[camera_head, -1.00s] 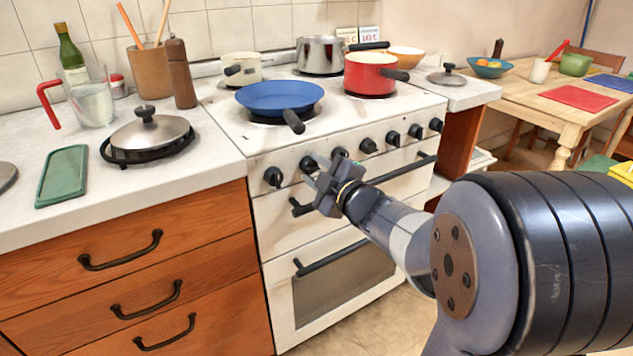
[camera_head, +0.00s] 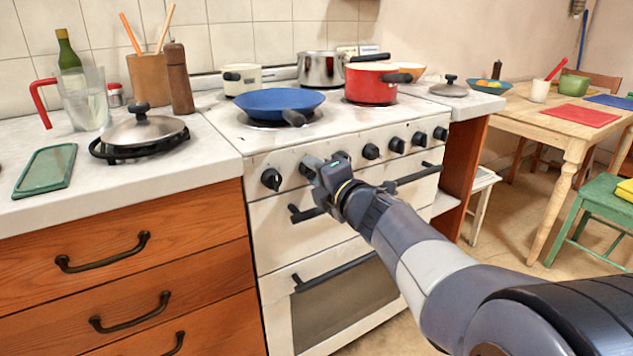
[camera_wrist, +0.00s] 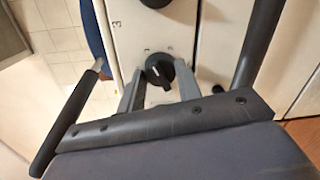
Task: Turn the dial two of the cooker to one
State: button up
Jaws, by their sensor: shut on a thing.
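The white cooker (camera_head: 285,225) has a row of black dials along its front panel. My gripper (camera_head: 311,168) is at the second dial from the left and mostly hides it in the head view. In the wrist view that black dial (camera_wrist: 169,72) sits between the two grey fingers of my gripper (camera_wrist: 160,84), which are shut on it. A pale pointer mark on the dial faces left in that view. The printed mark beside it is too small to read. The leftmost dial (camera_head: 271,179) is free, just left of my gripper.
A red pot (camera_head: 370,84) stands further right. Black drawer and oven handles (camera_head: 335,272) stick out below the dials. The floor at right holds a green chair (camera_head: 605,200).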

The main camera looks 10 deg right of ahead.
jog(key=shift+n, duration=0.4)
jog(key=o, duration=1)
jog(key=shift+p+v, duration=1.55)
jog(key=shift+v, duration=3.85)
